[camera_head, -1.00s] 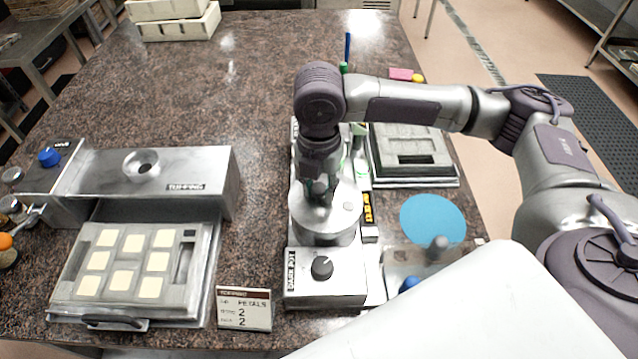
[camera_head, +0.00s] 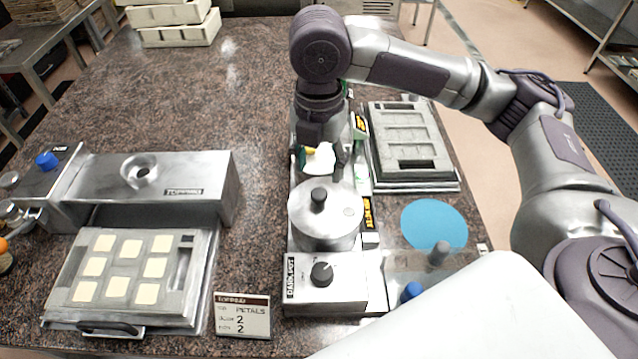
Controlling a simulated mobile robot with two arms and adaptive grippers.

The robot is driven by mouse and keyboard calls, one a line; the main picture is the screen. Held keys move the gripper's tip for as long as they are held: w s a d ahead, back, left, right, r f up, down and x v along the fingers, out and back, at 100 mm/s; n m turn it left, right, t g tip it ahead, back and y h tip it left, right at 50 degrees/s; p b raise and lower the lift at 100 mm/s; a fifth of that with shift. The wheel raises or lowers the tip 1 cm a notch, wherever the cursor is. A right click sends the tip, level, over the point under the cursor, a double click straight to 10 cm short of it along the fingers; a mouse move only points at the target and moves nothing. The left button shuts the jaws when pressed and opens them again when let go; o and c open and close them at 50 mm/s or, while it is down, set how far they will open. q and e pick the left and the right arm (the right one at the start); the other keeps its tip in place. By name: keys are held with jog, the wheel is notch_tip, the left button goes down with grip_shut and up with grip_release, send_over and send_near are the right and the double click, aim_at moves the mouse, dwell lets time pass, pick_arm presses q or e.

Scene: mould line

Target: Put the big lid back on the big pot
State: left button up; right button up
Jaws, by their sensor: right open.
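The big pot (camera_head: 325,236) is a round steel pot on the unit labelled "DARK POT". The big lid (camera_head: 337,209), steel with a black knob (camera_head: 318,196), lies flat over the pot's mouth and looks seated; its far rim is close to the gripper. My right gripper (camera_head: 322,172) is open and empty, above and just behind the knob, apart from it. A white round surface (camera_head: 319,158) shows between its fingers, partly hidden by them. My left gripper is out of view.
A steel topping machine (camera_head: 205,178) and a tray of cream squares (camera_head: 70,279) stand at left. A grey mould (camera_head: 445,150) lies at back right, a blue disc (camera_head: 434,222) to the right. A sign (camera_head: 243,328) stands in front. The counter left of the pot is clear.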

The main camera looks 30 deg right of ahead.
aim_at(318, 193)
jog(key=shift+r, duration=2.3)
